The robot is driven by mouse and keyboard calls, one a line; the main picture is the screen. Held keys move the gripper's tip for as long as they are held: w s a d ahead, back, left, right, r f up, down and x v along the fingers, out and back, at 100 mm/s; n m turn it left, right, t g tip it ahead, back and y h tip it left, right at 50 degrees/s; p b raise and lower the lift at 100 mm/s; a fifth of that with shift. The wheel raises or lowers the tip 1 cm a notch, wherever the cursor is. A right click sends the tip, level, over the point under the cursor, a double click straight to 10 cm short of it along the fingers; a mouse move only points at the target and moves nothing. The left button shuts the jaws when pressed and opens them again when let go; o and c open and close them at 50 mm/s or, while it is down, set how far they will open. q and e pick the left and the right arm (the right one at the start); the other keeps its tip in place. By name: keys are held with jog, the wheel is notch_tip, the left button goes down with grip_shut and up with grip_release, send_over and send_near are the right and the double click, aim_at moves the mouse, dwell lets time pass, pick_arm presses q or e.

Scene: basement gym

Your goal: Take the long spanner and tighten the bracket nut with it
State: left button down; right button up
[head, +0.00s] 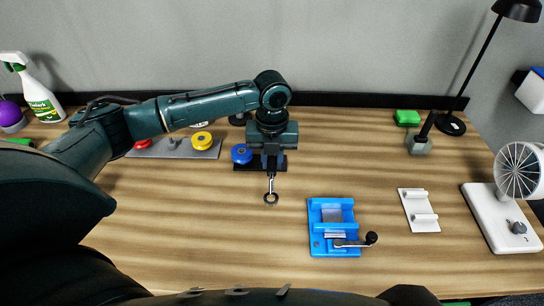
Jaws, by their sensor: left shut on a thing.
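My left gripper (270,171) reaches in from the left and points down over the middle of the table. It is shut on a slim grey metal tool that looks like the spanner (271,197). The tool's ring end shows below the fingers; its upper part is hidden in the jaws. The tool appears to be in front of a dark plate with a blue round knob (242,154), partly hidden behind the gripper. I cannot make out a bracket nut for certain. My right gripper is not in view.
A blue vise (329,244) with a black-knobbed crank stands right of the tool. Beyond it are a white holder (419,210) and a white-based wheel (495,225). A grey plate with red and yellow knobs (201,140) lies behind my arm. The table's front middle is clear.

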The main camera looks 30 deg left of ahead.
pick_arm(q)
jog(key=shift+f+b, duration=0.5)
jog(key=shift+f, duration=1.45)
jog(key=shift+p, duration=0.65)
jog(key=shift+f+b, duration=0.35)
jog(key=shift+f, duration=0.7)
dwell(1.1)
jog(key=shift+s+a+r+m+p, duration=0.1)
jog(key=shift+a+m+p, duration=0.25)
jog(key=shift+m+p, duration=0.05)
jog(key=shift+s+a+m, duration=0.25)
jog(key=shift+a+m, duration=0.4)
jog(key=shift+m, duration=0.35)
